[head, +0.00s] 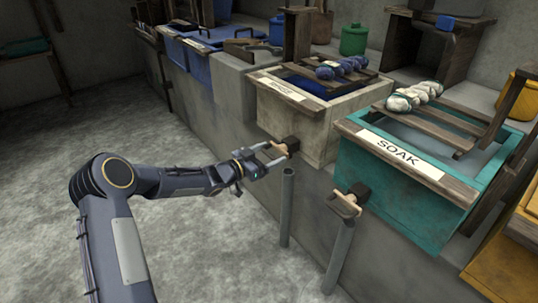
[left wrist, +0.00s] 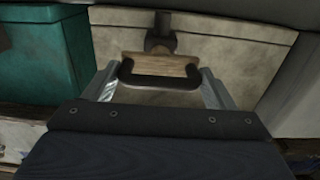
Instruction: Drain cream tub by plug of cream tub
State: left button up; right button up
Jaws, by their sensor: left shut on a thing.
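The cream tub (head: 292,121) stands on the concrete ledge in the head view, with a white label and blue liquid inside. Its plug (head: 292,144) is a dark block with a wooden crosspiece, low on the front wall. My right gripper is out of view.
A grey pipe (head: 287,208) stands below the plug. The teal tub marked SOAK (head: 400,197) stands to the right with its own plug (head: 349,199) and pipe (head: 338,258). Blue yarn (head: 341,68) and white yarn (head: 413,96) lie on slats. The floor at left is clear.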

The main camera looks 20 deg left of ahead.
pick_arm(q)
jog(key=shift+p+v, duration=0.4)
jog(key=shift+v, duration=0.65)
jog(key=shift+s+a, duration=0.2)
jog(key=o, duration=1)
jog(key=p+v, duration=0.2)
jog(key=v, duration=0.5)
jog(key=shift+s+a, duration=0.2)
jog(key=shift+s, duration=0.1)
jog(key=shift+r, duration=0.1)
